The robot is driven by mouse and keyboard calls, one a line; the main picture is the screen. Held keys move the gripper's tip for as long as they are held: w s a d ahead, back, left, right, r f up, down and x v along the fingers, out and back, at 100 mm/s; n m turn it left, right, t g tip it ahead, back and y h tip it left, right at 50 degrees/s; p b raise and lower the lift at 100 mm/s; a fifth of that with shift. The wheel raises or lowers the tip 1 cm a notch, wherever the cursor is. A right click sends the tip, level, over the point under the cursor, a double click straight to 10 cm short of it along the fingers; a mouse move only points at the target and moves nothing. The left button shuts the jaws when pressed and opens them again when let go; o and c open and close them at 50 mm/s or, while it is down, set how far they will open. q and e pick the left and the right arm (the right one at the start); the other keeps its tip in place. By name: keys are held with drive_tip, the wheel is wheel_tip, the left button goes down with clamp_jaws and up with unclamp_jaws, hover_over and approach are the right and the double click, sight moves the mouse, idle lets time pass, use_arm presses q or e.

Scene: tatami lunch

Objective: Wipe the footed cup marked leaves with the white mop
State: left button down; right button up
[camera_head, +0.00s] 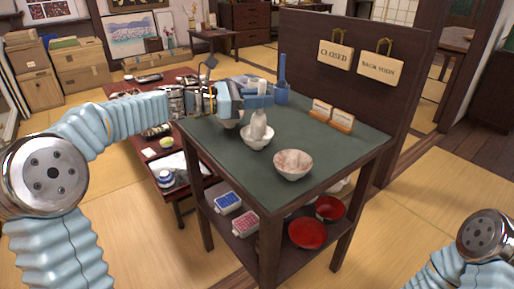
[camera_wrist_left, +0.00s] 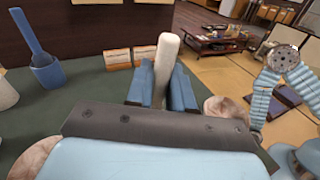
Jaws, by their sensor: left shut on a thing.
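My left gripper (camera_head: 260,100) is shut on the white mop. The mop's pale handle (camera_wrist_left: 165,65) stands up between the blue fingers in the left wrist view. Its whitish head (camera_head: 259,125) hangs below the fingers, at or in a white bowl-like cup (camera_head: 257,141); I cannot tell whether they touch. A pinkish footed cup (camera_head: 293,164) stands nearer the table's front corner, apart from the mop. Another pale cup (camera_head: 230,123) is partly hidden behind my gripper. I cannot make out leaves on any of them. My right gripper is out of view.
The cups stand on a dark green tabletop (camera_head: 345,140). A blue ladle-like holder (camera_head: 282,94) and two small wooden signs (camera_head: 331,115) are at the back, before a dark panel. Red bowls (camera_head: 308,233) and small boxes are on the lower shelf. The right of the tabletop is clear.

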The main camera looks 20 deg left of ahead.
use_arm(q)
drive_tip(key=n+t+y+b, duration=0.3)
drive_tip(key=n+y, duration=0.1)
drive_tip(key=n+t+y+b, duration=0.3)
drive_tip(key=y+b, duration=0.1)
drive_tip(key=y, duration=0.1)
drive_tip(key=n+t+y+b, duration=0.3)
drive_tip(key=n+y, duration=0.1)
drive_tip(key=y, duration=0.1)
drive_tip(key=shift+s+d+f+n, duration=0.1)
drive_tip(key=shift+s+d+n, duration=0.15)
drive_tip(key=shift+s+n, duration=0.1)
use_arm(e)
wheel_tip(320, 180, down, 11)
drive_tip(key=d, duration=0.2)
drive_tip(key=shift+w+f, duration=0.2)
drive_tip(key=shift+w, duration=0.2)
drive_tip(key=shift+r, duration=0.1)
